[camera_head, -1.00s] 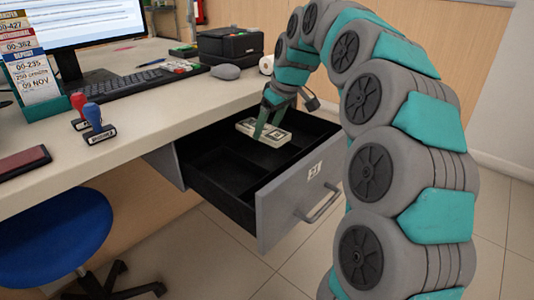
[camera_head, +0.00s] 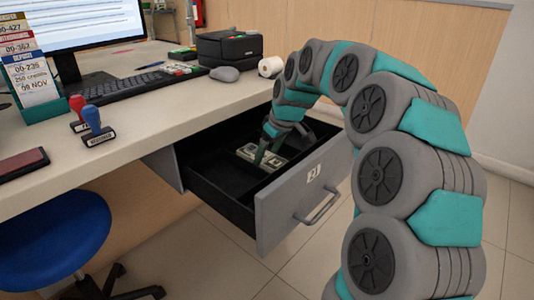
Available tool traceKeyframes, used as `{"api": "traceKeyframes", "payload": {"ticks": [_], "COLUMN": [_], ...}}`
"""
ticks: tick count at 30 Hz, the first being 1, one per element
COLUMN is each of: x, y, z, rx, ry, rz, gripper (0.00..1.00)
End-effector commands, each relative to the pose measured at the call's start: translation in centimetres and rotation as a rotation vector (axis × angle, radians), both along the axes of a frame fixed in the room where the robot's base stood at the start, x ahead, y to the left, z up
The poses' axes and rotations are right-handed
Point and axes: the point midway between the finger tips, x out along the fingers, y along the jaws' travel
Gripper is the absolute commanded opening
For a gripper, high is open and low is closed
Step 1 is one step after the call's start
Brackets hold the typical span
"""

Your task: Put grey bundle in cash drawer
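The grey bundle (camera_head: 247,152) is a pale block of banknotes inside the open cash drawer (camera_head: 222,203), toward its back. The far finger is hidden, so I cannot tell whether the gripper is shut on the bundle. I also cannot tell whether the bundle rests on the drawer's floor.
The counter (camera_head: 150,110) runs above the drawer. It carries a keyboard (camera_head: 120,90), mouse (camera_head: 225,74), black printer (camera_head: 230,46), paper roll (camera_head: 271,66) and two stamps (camera_head: 96,122). A blue stool (camera_head: 50,240) stands at lower left. The drawer's front left compartment looks empty.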

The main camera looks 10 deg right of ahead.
Motion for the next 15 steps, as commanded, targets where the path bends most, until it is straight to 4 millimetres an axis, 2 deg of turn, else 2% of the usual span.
{"api": "traceKeyframes", "payload": {"ticks": [1,6,15], "x": [0.01,0.01,0.05], "y": [-0.01,-0.01,-0.01], "z": [0.02,0.04,0.45], "rx": [0.0,0.0,0.0], "ry": [0.0,0.0,-0.001], "rz": [0.0,0.0,0.0], "gripper": [0.82,1.0,1.0]}}
